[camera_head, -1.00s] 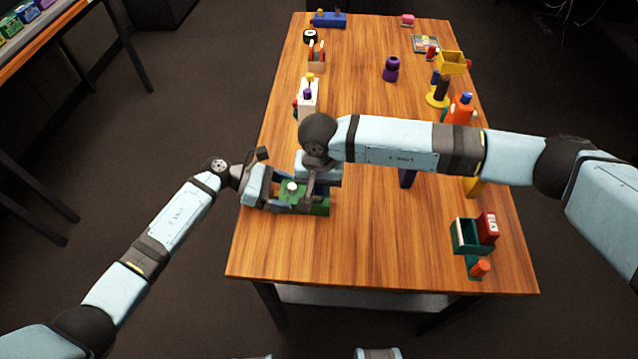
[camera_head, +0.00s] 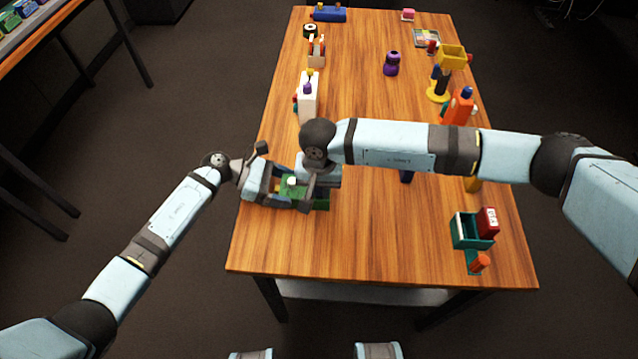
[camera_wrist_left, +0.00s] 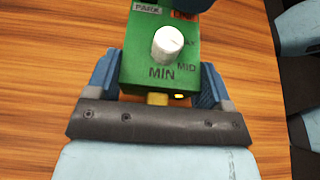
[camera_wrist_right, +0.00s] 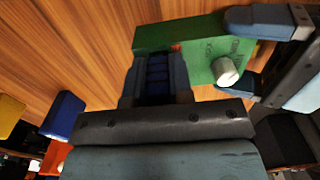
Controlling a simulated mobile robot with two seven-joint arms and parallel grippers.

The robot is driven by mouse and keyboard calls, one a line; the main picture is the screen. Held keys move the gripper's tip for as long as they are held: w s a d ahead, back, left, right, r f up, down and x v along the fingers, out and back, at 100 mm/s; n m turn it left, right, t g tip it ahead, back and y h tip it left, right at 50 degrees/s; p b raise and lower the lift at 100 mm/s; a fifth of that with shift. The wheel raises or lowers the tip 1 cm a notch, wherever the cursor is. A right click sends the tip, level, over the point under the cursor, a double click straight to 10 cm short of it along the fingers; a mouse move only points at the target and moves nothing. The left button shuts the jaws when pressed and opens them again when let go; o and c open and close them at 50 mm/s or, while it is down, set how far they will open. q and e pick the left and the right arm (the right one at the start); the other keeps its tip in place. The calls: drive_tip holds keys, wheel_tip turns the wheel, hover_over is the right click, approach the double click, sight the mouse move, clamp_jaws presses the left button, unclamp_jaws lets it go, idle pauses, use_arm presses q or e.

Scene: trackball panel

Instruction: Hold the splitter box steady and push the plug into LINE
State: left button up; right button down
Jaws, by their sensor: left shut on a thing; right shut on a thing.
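The green splitter box (camera_head: 293,190) has a white knob and sits at the table's left side. The left wrist view shows its face (camera_wrist_left: 140,45) with PARK, MIN and MID lettering and a partly hidden orange label. My left gripper (camera_wrist_left: 158,90) is shut on the box, one finger along each side. My right gripper (camera_wrist_right: 157,75) is shut on a ribbed blue plug (camera_wrist_right: 157,78), at the box's right part. The plug's front end is against or very close to the box (camera_wrist_right: 205,50); whether it is in a socket cannot be told. The LINE label is not readable.
A white bottle-like block (camera_head: 308,98) stands behind the grippers. A teal holder with a red box (camera_head: 488,222) is at the front right. A purple object (camera_head: 391,63) and an orange bottle (camera_head: 459,107) stand farther back. The front middle of the table is clear.

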drive_tip(key=shift+f, duration=0.15)
drive_tip(key=c, duration=0.9)
unclamp_jaws()
drive_tip(key=shift+c, duration=0.2)
wheel_tip(320, 180, up, 12)
wheel_tip(320, 180, up, 11)
idle(0.7)
